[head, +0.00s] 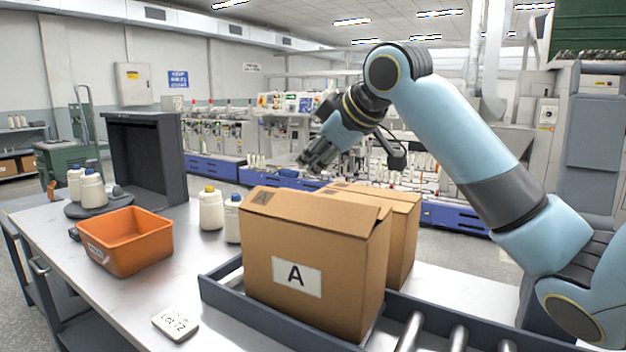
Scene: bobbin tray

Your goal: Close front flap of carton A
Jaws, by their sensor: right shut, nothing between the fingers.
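Carton A (345,290) is a brown cardboard box with a white "A" label on its near side. It stands upright at the left end of the roller conveyor. A flap with a small dark mark (300,207) lies folded inward over its top, sloping slightly; its right end stands a little proud at the corner. I cannot tell how flat it rests or what lies under it. My right gripper (308,165) is shut and empty, in the air above and behind the carton, apart from it. My left gripper is not in view.
A second brown carton (403,225) stands right behind carton A. Conveyor rollers (460,335) run to the right. My right arm spans the right side.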

